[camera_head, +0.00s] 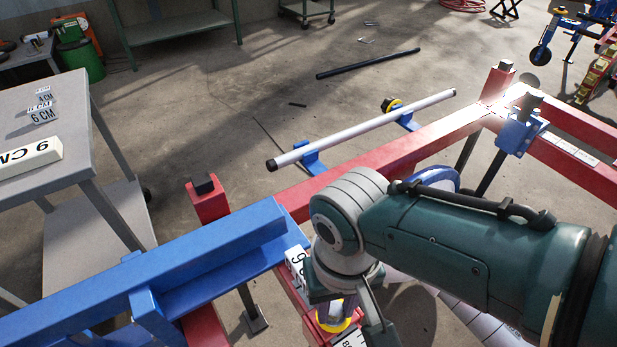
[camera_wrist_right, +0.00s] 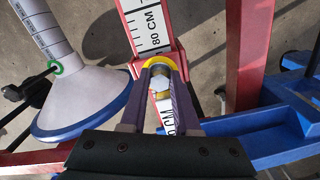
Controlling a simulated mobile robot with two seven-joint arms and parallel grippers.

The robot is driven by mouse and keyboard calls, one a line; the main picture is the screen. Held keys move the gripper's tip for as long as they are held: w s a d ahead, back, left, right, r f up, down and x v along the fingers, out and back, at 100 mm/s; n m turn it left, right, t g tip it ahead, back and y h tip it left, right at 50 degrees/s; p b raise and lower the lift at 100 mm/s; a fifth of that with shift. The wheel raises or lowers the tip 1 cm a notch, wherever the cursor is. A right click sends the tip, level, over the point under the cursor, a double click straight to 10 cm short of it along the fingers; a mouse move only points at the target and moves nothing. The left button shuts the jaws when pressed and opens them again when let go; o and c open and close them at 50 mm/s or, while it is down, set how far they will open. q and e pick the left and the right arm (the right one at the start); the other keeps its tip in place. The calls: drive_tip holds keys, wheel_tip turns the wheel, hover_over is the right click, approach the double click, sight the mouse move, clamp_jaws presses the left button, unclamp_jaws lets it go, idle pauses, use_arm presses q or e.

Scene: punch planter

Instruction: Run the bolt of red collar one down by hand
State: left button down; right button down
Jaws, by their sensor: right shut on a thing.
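In the wrist view, a red collar (camera_wrist_right: 178,56) sits around the rail with the "80 CM" scale (camera_wrist_right: 148,24). A grey hex-headed bolt (camera_wrist_right: 160,82) stands at the collar, with a yellow ring (camera_wrist_right: 152,61) beside it. My right gripper (camera_wrist_right: 161,78) has its two purple fingers on either side of the bolt head, shut on it. In the head view my right gripper (camera_head: 340,312) reaches down at the bottom centre; the yellow ring and a bit of red collar (camera_head: 318,326) show below it. My left gripper is not in view.
A blue beam (camera_head: 190,250) lies just left of the gripper. A white cone with a blue rim (camera_wrist_right: 90,100) is close on the wrist view's left. Red frame beams (camera_head: 400,150) run behind my arm. A grey table (camera_head: 80,150) stands at left.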

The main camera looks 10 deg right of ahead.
drive_tip(key=c, duration=0.9)
unclamp_jaws()
drive_tip(key=shift+r+p, duration=3.55)
drive_tip(key=shift+r, duration=1.45)
wheel_tip(320, 180, up, 10)
drive_tip(key=p, duration=0.5)
hover_over(335, 310)
